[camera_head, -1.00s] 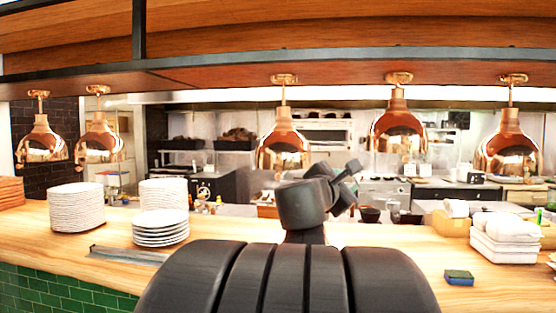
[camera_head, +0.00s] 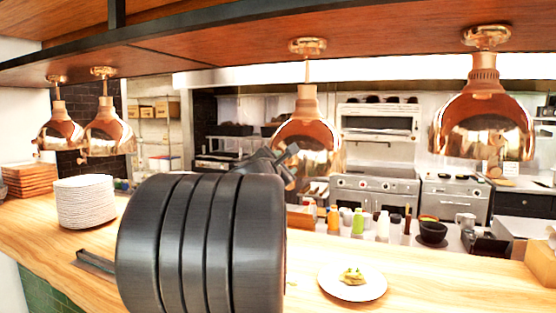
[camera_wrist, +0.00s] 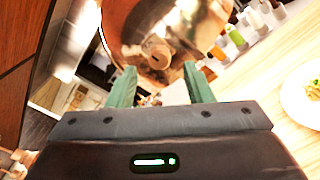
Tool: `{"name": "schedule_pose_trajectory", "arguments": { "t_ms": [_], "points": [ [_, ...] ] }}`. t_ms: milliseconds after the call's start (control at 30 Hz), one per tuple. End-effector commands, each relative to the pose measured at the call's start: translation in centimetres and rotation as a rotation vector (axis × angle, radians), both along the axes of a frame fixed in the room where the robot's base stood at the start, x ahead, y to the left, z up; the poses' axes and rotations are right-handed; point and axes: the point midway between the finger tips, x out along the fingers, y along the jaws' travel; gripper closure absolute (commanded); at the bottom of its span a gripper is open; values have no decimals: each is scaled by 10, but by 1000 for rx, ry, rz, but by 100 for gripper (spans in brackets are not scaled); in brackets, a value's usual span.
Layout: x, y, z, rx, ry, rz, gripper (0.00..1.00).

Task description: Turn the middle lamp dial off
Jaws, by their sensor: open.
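The middle copper lamp (camera_head: 308,135) hangs from the shelf near the centre of the head view, behind my arm. In the wrist view a copper lamp shade (camera_wrist: 195,22) fills the top, very close. A small round copper dial (camera_wrist: 157,49) shows on it, just beyond and between my fingertips. My gripper (camera_wrist: 160,77) is open, with its two green fingers apart and nothing between them. In the head view my arm hides most of the gripper and part of the lamp's lower left. I cannot tell whether the fingers touch the dial, nor how it is set.
Another copper lamp (camera_head: 484,115) hangs to the right, and two hang at the left. A plate with food (camera_head: 352,283) stands on the wooden counter right of my arm. A stack of plates (camera_head: 85,202) stands at the left. Bottles (camera_head: 358,222) stand behind the counter.

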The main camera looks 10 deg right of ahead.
Motion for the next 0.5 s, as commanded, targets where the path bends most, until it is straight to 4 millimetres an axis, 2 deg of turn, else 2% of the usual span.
{"name": "schedule_pose_trajectory", "arguments": {
  "t_ms": [200,500],
  "points": [
    [25,-16,1,0,1,-1,54],
    [34,-21,0,-1,1,0,54]
  ]
}}
